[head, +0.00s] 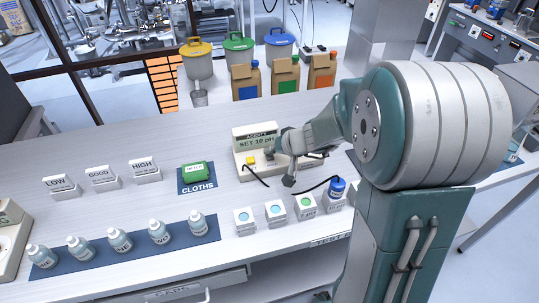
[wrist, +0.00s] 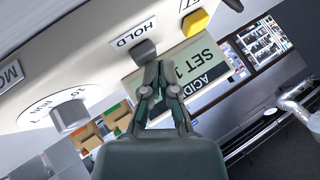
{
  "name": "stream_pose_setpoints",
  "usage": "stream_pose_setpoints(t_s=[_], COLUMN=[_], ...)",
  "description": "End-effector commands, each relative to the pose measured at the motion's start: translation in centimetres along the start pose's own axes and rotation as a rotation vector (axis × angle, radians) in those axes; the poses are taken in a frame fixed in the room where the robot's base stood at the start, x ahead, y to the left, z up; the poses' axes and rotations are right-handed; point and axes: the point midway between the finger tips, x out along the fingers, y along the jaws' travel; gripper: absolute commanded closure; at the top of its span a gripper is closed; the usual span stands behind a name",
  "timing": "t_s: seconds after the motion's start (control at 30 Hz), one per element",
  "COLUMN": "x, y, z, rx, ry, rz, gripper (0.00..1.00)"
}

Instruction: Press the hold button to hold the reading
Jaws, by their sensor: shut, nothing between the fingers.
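The meter (head: 241,150) stands on the bench in the head view, its display (head: 256,138) reading ACIDITY, SET 10 pH. In the wrist view the display (wrist: 184,72) appears turned over. The grey hold button (wrist: 142,47) sits beside the HOLD label (wrist: 134,33). My gripper (wrist: 154,66) is shut and empty, its fingertips right at the lower edge of the hold button. I cannot tell whether they touch it. In the head view my wrist covers the meter's right part and hides the hold button. A yellow button (wrist: 195,22) is close by, apart from my fingers.
A round knob (wrist: 70,116) sits on the meter's panel. A black cable (head: 256,176) curves in front of the meter. Small sample cups (head: 275,210) and a blue-capped bottle (head: 337,189) stand nearer. A green cloth pack (head: 194,170) lies left, with clear bench behind it.

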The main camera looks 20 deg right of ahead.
Motion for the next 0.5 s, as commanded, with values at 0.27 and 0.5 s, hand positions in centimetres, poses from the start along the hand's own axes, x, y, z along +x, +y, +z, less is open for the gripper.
stream_pose_setpoints(t_s=[0.27, 0.5], x=[0.22, 0.4], y=[0.16, 0.29], z=[0.18, 0.31], rx=[0.0, 0.001], ry=[-0.001, -0.001], rz=[0.0, 0.0], gripper=[1.0, 1.0])
